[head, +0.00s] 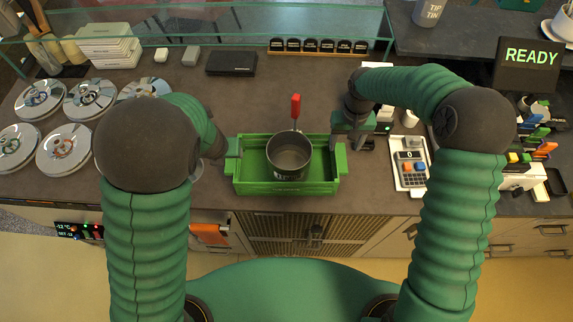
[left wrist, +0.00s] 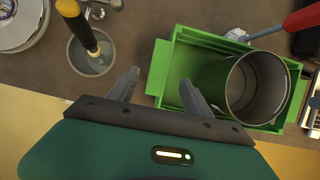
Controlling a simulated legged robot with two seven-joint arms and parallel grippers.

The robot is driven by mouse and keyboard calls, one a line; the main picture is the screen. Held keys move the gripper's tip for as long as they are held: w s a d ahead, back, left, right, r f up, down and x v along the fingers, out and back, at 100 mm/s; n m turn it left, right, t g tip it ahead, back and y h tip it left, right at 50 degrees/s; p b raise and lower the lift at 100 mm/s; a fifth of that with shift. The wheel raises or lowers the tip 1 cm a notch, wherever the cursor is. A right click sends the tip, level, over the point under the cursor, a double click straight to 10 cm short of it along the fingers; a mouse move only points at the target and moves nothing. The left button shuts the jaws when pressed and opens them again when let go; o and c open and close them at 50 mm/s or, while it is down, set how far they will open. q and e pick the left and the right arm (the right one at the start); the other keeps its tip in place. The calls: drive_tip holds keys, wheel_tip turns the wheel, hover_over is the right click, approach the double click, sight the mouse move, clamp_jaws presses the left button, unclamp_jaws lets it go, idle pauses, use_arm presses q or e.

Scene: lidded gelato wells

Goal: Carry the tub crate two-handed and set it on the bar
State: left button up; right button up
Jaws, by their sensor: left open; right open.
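The green tub crate (head: 255,185) sits on the dark counter, with a handle block at each end. A dark metal tub (head: 289,155) stands inside it; both also show in the left wrist view, the crate (left wrist: 185,42) and the tub (left wrist: 256,85). My left gripper (left wrist: 158,92) is open, with the crate's left handle (left wrist: 158,68) just ahead between its fingers. In the head view my left arm hides most of that gripper. My right gripper (head: 353,140) is open beside the crate's right handle (head: 341,160); I cannot tell whether they touch.
A red-handled tool (head: 295,108) lies behind the crate. Metal lids (head: 64,148) are at left, and a yellow-handled scoop (left wrist: 78,22) stands in a round well. A card reader (head: 410,168) is at right. A dark surface (head: 465,35) with a tip tin is at the back right.

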sight(341, 157)
use_arm(q)
drive_tip(key=x, duration=0.8)
drive_tip(key=shift+w+a, duration=0.1)
use_arm(e)
wheel_tip(341, 157, down, 8)
use_arm(q)
drive_tip(key=shift+c, duration=0.6)
use_arm(e)
drive_tip(key=shift+s, duration=0.1)
drive_tip(key=shift+c, duration=0.6)
use_arm(q)
clamp_jaws()
use_arm(e)
clamp_jaws()
drive_tip(key=shift+r, duration=0.1)
